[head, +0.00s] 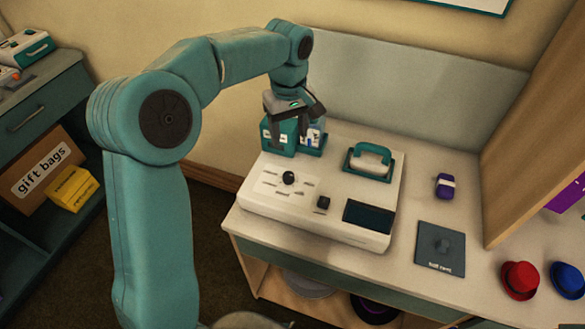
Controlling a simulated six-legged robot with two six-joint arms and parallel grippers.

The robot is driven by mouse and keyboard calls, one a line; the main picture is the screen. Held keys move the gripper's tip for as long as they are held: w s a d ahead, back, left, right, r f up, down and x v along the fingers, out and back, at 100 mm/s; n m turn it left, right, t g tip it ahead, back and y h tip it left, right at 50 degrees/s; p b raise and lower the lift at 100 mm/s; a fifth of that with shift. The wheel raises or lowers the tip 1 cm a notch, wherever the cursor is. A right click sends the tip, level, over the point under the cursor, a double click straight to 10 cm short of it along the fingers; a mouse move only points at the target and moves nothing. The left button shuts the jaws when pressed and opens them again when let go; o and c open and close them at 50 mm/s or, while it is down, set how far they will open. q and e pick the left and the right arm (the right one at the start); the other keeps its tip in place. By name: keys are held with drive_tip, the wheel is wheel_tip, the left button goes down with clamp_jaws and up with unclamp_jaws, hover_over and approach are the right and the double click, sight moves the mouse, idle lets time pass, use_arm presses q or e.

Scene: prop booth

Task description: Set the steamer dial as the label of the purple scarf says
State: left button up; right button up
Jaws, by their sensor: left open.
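The white steamer (270,208) sits on the counter, with a round black dial (289,178) among small printed marks too small to read. My right gripper is out of view.
A teal-handled iron (369,160) rests at the steamer's back right. A grey hat-rest mat (441,247), red hat (520,280) and blue hat (567,279) are to the right, beside a wooden panel (535,130).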

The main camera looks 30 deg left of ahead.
sight(288, 175)
use_arm(q)
drive_tip(key=f, duration=0.9)
drive_tip(key=f+p, duration=0.1)
drive_tip(key=f, duration=0.4)
drive_tip(key=shift+a+f, duration=0.25)
drive_tip(key=shift+a, duration=0.05)
drive_tip(key=shift+s+d+f, duration=0.1)
drive_tip(key=shift+d+f, duration=0.05)
drive_tip(key=shift+f, duration=0.3)
drive_tip(key=shift+f, duration=0.1)
drive_tip(key=c, duration=1)
